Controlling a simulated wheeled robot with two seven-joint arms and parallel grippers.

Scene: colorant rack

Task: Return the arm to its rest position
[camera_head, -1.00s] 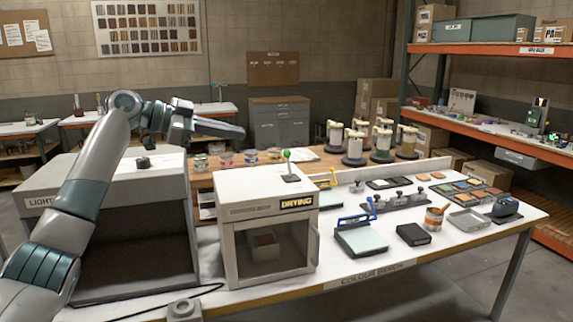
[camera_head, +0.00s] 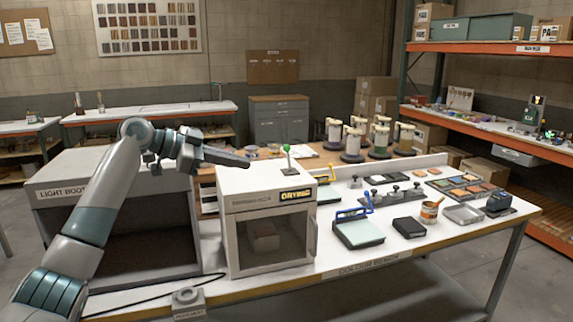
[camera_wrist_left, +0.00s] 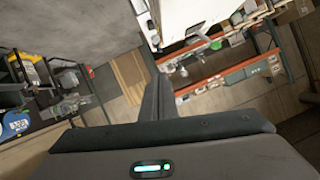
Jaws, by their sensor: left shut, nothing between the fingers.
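My left arm comes in from the left in the head view, raised above the light booth (camera_head: 60,193). My left gripper (camera_head: 246,162) points right, its fingers shut together and empty, in front of and above the back of the white drying box in this view. In the left wrist view the closed fingers (camera_wrist_left: 158,95) show in the middle, with nothing between them. My right gripper is not in view.
The drying box (camera_head: 271,235) stands on the bench with a green-topped lever (camera_head: 285,149) on top. An orange shelf rack (camera_head: 485,48) is at right.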

